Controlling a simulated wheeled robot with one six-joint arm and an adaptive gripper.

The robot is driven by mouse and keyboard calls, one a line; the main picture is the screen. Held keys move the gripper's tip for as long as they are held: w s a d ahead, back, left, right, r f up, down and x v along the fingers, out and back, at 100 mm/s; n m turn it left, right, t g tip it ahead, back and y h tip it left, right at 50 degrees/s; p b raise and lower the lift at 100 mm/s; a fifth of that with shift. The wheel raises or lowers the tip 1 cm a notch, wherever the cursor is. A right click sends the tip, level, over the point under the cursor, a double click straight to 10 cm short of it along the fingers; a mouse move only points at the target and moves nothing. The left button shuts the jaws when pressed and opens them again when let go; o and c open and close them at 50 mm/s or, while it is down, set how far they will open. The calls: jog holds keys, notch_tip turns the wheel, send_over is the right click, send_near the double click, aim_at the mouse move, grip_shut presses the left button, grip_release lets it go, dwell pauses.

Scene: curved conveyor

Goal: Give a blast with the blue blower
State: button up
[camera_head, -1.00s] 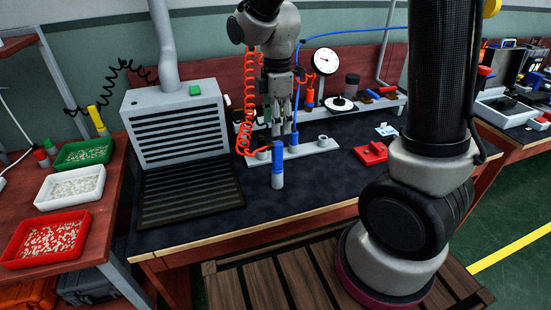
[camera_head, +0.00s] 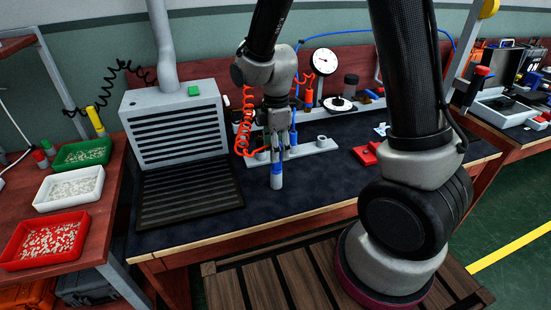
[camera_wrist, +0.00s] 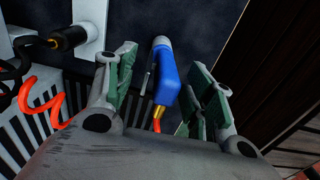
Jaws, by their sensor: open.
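The blue blower (camera_head: 277,168) has a blue body and a grey lower end, and stands near the front of the dark worktop. In the wrist view the blower (camera_wrist: 167,78) shows a pale round end and a brass fitting. My gripper (camera_head: 278,157) is lowered over the blower from above. In the wrist view my gripper (camera_wrist: 160,64) is open, with one green-padded finger on each side of the blower. Gaps show between the pads and the blower there. The fingers partly hide the blower's upper part in the head view.
A grey slatted extraction box (camera_head: 178,125) stands left of the blower. A grey holder rail (camera_head: 308,150) and an orange coiled hose (camera_head: 240,135) are close behind it. A red block (camera_head: 365,155) lies to the right. The worktop in front is clear.

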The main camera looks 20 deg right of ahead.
jog(key=c, duration=0.8)
jog(key=shift+r, duration=4.25)
